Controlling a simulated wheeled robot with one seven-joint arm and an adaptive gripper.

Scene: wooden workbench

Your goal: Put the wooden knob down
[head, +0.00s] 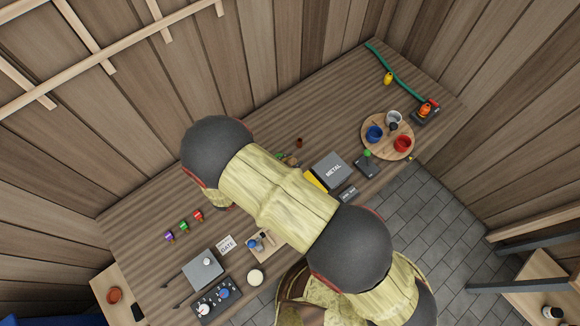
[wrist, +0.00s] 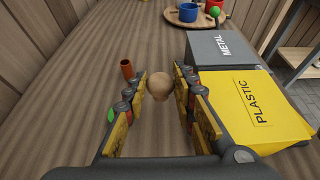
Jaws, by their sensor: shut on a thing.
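The wooden knob (wrist: 159,86) is round and light tan, and it sits between the fingers of my gripper (wrist: 158,92) in the wrist view. My gripper is shut on it. The knob is over the bench top; I cannot tell whether it touches the wood.
A brown cup (wrist: 126,68) stands just beyond the left finger, and a green thing (wrist: 110,115) lies beside that finger. The grey METAL box (wrist: 222,48) and yellow PLASTIC box (wrist: 258,106) stand close on the right. A round tray (head: 372,147) with cups is farther right.

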